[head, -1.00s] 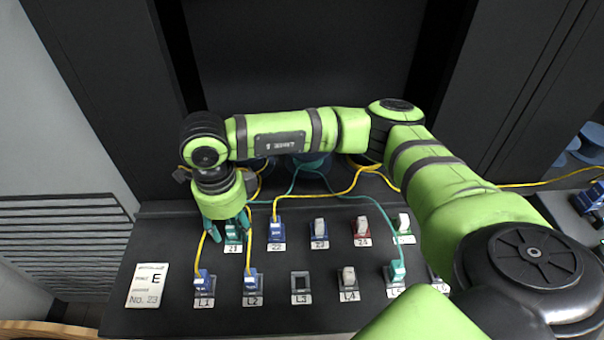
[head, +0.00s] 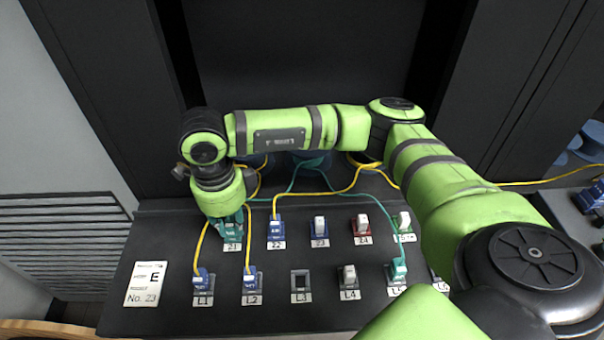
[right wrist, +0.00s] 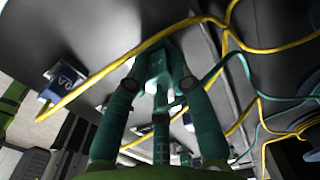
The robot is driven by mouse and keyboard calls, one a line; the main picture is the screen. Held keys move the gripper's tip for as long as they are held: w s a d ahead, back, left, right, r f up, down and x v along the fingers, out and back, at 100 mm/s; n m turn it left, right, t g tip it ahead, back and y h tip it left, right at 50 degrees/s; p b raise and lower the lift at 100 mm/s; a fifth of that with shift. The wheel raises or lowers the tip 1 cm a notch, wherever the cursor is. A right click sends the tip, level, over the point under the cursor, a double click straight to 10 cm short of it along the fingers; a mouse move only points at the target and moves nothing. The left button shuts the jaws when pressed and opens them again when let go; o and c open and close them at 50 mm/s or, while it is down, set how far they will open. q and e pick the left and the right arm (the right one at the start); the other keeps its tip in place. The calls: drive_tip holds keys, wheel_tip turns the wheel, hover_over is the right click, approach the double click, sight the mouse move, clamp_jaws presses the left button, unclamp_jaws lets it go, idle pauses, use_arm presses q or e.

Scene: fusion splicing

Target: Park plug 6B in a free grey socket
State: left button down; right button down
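My right gripper (head: 232,226) points down at the socket labelled 21 (head: 233,240), at the left end of the back row. Its green fingers (right wrist: 160,75) lie on both sides of a teal part in the right wrist view. I cannot tell whether they grip it or only surround it. No 6B marking is readable. Another teal plug (head: 398,270) sits at L5. Socket L3 (head: 300,284) is a grey frame that looks empty. L4 (head: 348,279) is grey with a pale piece in it. My left gripper is not in view.
Blue plugs with yellow cables stand at L1 (head: 203,280), L2 (head: 251,280) and 22 (head: 276,229). Sockets 23 (head: 320,230), 24 (head: 362,229) and 25 (head: 404,227) carry pale pieces. Yellow and teal cables loop behind the back row. A label card (head: 146,284) lies at left.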

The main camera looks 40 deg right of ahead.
sight(230, 221)
drive_tip(key=shift+r+p, duration=1.55)
drive_tip(key=shift+r, duration=1.45)
